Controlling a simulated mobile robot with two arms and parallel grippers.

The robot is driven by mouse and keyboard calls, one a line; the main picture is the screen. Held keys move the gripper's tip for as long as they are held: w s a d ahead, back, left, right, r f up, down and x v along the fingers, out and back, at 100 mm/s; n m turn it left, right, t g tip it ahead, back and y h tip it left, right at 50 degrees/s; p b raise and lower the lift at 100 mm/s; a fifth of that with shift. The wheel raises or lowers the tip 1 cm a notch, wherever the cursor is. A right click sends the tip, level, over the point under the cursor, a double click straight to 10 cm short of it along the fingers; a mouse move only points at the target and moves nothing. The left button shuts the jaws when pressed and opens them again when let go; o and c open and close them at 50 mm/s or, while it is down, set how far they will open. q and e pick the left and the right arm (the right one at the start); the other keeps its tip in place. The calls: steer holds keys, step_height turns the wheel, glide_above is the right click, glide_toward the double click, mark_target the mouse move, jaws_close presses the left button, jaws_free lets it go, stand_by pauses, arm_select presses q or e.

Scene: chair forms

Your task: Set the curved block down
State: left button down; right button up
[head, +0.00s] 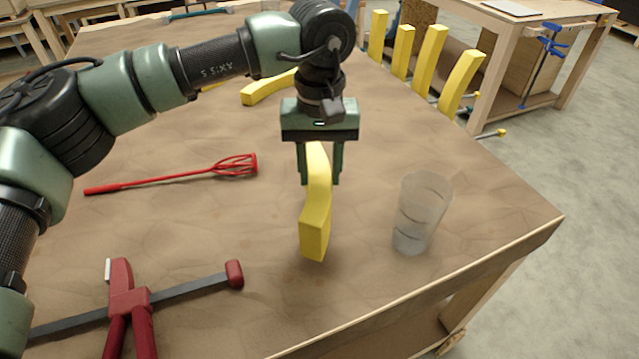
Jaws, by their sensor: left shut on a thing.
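The curved block (317,205) is yellow and bent along its length. It is upright in the middle of the head view, its lower end toward me. My left gripper (320,182) points down and is shut on the upper part of the block, one finger on each side. The block is over the brown workbench top (480,215). I cannot tell whether its lower end touches the top. My right gripper is not in view.
A clear cup (421,213) stands right of the block. A red whisk (175,178) and a red clamp (130,305) lie left. Another yellow curved block (268,88) lies behind. Several yellow blocks (429,60) stand along the far right edge.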

mark_target(320, 180)
arm_select(q)
step_height(320, 180, down, 4)
steer(key=shift+p, duration=0.35)
steer(key=shift+f, duration=0.2)
steer(key=c, duration=0.9)
jaws_free()
steer(key=shift+r, duration=0.15)
steer(key=shift+r, duration=0.2)
step_height(320, 180, up, 12)
steer(key=b, duration=0.1)
steer(key=shift+f+b, duration=0.15)
steer(key=shift+b, duration=0.15)
